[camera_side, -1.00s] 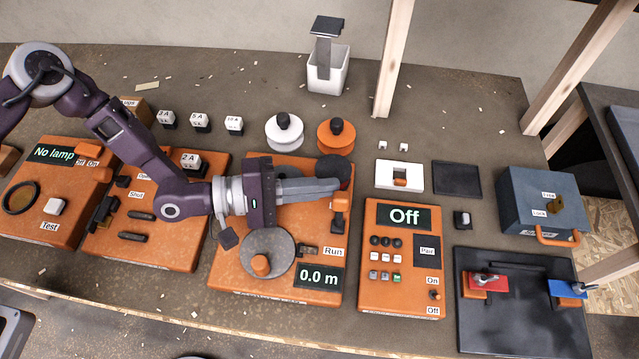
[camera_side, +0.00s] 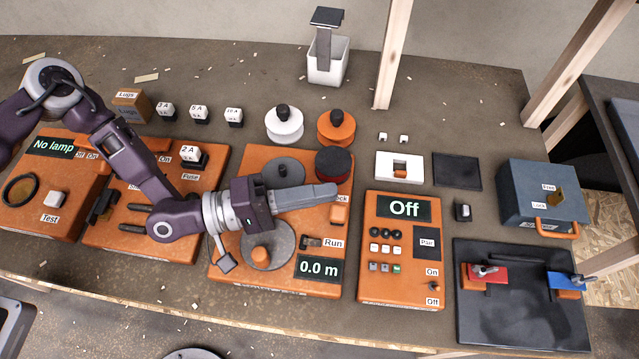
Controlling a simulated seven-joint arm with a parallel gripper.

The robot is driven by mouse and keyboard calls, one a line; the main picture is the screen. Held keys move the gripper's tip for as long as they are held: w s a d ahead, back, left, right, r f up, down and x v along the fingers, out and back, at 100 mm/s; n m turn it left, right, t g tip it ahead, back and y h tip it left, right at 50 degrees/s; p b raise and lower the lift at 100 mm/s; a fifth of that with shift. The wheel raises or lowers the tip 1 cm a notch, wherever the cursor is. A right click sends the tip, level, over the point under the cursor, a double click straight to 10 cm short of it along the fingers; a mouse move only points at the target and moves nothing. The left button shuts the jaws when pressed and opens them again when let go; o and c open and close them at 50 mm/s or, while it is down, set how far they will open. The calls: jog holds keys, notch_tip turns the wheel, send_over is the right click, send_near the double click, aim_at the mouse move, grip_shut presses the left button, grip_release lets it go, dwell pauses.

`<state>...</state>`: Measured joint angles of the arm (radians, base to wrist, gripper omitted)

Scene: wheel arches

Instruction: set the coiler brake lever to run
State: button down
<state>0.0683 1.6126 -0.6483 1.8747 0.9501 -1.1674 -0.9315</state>
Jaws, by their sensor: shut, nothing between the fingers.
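The coiler (camera_side: 222,262) is an orange panel with a grey disc (camera_side: 268,252), a darker disc behind it and a 0.0 m display (camera_side: 318,268). At its right edge an orange lever handle (camera_side: 340,214) shows between a partly covered label ending in "ock" (camera_side: 343,198) and the Run label (camera_side: 334,243). I cannot tell clearly which setting the lever is at. My gripper (camera_side: 333,190) is shut and empty. Its long grey fingers point right across the panel, with the tips just behind the handle and overlapping the label in this view. Contact with the lever cannot be told.
A dark red-sided cylinder (camera_side: 333,164) stands just behind my fingertips. The panel reading Off (camera_side: 404,208) is close on the right. White (camera_side: 284,126) and orange (camera_side: 337,127) spools stand behind the coiler. The fuse panel (camera_side: 190,240) lies left, under my arm.

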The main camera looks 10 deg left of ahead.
jog(key=v, duration=0.6)
jog(key=f+v, duration=0.1)
jog(key=v, duration=0.3)
jog(key=shift+w, duration=0.1)
